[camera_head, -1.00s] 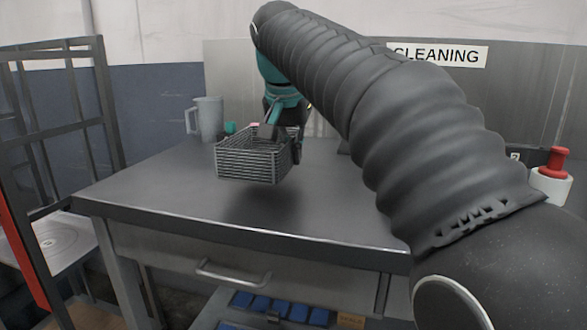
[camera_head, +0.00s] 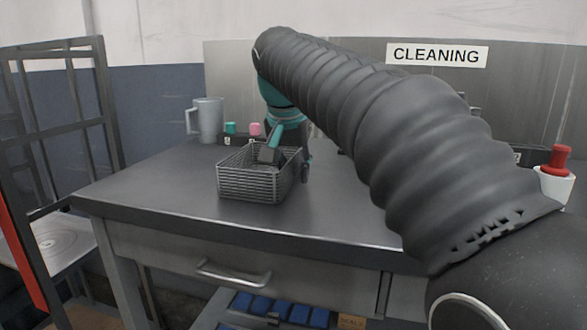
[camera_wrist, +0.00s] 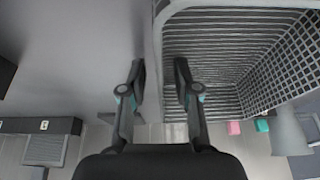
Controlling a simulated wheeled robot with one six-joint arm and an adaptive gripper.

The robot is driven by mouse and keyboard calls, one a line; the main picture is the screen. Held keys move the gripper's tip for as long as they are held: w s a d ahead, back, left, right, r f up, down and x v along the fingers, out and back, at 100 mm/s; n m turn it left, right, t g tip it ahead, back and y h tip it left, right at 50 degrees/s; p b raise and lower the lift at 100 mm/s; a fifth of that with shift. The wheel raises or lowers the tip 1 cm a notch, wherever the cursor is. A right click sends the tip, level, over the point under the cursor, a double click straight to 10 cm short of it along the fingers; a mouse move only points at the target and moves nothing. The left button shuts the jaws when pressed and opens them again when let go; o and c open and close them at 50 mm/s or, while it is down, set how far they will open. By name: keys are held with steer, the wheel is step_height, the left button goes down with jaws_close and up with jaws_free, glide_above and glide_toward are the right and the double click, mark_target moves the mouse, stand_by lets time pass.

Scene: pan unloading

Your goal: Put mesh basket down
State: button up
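The wire mesh basket (camera_head: 253,186) stands level on the dark table top (camera_head: 160,205), and it appears to rest on the surface. It also fills the upper right of the wrist view (camera_wrist: 205,65). My gripper (camera_head: 287,165) is at the basket's right side wall, with one finger inside the basket and the other outside. In the wrist view my gripper (camera_wrist: 161,85) has its fingers apart, with the basket's wall between them and a visible gap at each side. The basket's far right corner is partly hidden by my gripper.
A grey jug (camera_head: 208,119) stands behind the basket, beside a dark holder with a green item (camera_head: 231,128) and a pink item (camera_head: 255,129). A white container with a red top (camera_head: 557,160) is at the right. The table is clear in front and left.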

steer(key=p+v, duration=0.1)
steer(key=v, duration=1.1)
steer(key=shift+r, duration=0.2)
